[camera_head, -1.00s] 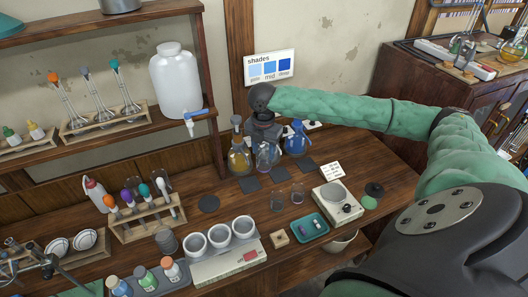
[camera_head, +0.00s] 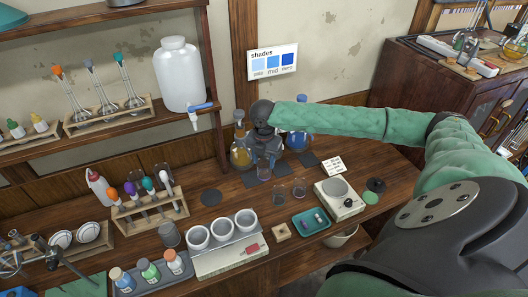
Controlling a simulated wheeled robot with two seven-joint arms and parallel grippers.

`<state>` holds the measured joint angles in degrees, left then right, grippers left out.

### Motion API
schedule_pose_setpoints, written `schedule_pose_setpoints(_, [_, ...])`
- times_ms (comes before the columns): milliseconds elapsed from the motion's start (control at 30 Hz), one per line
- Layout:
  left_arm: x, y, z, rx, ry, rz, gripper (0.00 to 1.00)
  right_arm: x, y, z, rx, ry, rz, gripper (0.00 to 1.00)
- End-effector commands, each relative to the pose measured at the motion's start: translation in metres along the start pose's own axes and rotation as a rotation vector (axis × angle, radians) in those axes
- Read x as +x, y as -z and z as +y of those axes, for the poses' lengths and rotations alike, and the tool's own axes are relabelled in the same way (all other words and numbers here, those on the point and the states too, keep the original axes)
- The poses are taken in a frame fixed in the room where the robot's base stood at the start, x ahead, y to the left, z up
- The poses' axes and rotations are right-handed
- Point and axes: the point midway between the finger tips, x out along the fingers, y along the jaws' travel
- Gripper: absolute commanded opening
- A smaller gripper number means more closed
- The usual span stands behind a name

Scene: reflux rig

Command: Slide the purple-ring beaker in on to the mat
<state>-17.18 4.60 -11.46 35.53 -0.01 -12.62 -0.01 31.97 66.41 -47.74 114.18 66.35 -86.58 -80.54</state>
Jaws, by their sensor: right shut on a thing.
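My right gripper (camera_head: 266,146) reaches over the back of the bench, partly hidden by its own wrist. It is shut on a clear glass vessel (camera_head: 264,169), apparently the purple-ring beaker; a faint purple tint shows near its base. The vessel stands upright at the row of dark square mats, over or against the middle one (camera_head: 281,169); its exact contact is unclear. Other dark mats lie to the left (camera_head: 249,181) and right (camera_head: 308,159). My left gripper is not in view.
An amber flask (camera_head: 241,157) and a blue flask (camera_head: 299,140) flank the gripper closely. Two clear beakers (camera_head: 278,194) (camera_head: 298,187) stand in front. A balance (camera_head: 339,198) and a teal tray (camera_head: 311,221) are to the right front.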

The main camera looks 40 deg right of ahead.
Motion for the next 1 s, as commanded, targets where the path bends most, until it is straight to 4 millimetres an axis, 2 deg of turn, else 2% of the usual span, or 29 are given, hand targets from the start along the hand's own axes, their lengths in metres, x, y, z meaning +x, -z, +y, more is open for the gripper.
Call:
schedule_pose_setpoints(333, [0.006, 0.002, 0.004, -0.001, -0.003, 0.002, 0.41, 0.047, 0.000, 0.000, 0.000, 0.001, 0.002, 0.12])
schedule_pose_setpoints(400, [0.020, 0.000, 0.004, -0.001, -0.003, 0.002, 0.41, 0.061, 0.000, 0.000, 0.000, 0.000, 0.001, 0.12])
schedule_pose_setpoints(600, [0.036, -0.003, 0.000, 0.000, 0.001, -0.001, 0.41, 0.081, 0.000, 0.000, 0.000, 0.000, 0.000, 0.12])
schedule_pose_setpoints(700, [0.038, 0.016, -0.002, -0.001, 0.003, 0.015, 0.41, 0.088, 0.000, 0.000, 0.000, 0.000, 0.000, 0.12])
schedule_pose_setpoints(933, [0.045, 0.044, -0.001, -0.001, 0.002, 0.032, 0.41, 0.106, 0.000, 0.000, 0.000, 0.000, 0.000, 0.12])
schedule_pose_setpoints(1000, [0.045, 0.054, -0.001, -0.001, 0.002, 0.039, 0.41, 0.105, -0.003, 0.006, 0.000, -0.003, 0.000, 0.12])
